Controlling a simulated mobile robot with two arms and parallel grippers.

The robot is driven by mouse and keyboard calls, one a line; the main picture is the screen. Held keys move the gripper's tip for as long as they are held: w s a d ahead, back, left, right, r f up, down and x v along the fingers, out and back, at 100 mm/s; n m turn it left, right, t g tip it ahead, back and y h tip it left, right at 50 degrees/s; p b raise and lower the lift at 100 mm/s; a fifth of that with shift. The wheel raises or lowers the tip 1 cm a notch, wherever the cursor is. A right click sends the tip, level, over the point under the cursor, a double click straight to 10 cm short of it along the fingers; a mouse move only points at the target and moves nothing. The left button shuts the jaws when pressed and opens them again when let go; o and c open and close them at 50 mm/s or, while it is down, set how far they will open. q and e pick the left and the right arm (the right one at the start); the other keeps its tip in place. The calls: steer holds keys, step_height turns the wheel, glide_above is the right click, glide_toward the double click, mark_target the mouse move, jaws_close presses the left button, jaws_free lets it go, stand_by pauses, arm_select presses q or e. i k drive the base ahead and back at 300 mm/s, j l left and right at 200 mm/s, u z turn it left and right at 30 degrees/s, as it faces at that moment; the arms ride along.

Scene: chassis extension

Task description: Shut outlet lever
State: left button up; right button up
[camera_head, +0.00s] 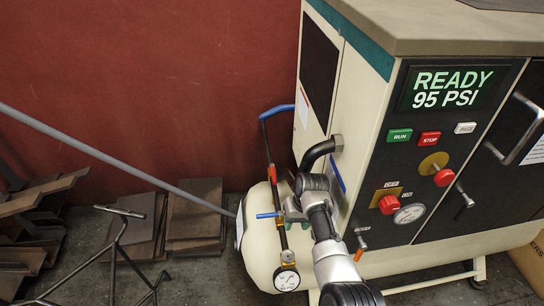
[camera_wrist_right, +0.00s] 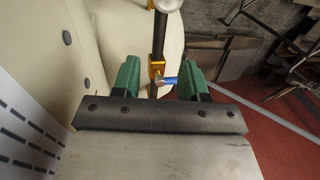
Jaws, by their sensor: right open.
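The compressor's outlet pipe, a dark vertical tube (camera_head: 275,190), runs down in front of the cream tank (camera_head: 262,250). A blue lever (camera_head: 267,215) sticks out to the left of this pipe in the head view. In the right wrist view the blue lever (camera_wrist_right: 169,80) sits on a brass valve (camera_wrist_right: 156,70) between my right gripper's green fingers (camera_wrist_right: 160,80). In the head view my right gripper (camera_head: 291,210) is at the pipe, partly hidden by my own wrist. It is open, with gaps beside the valve. My left gripper is not in view.
The compressor panel shows "READY 95 PSI" (camera_head: 447,89), with buttons and a red knob (camera_head: 388,204). A round gauge (camera_head: 287,279) hangs below the pipe. A grey bar (camera_head: 110,160) slants across the left, above dark plates (camera_head: 195,212) and a metal stand (camera_head: 117,250).

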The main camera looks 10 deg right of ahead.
mark_target(273, 174)
steer(key=i, duration=0.9)
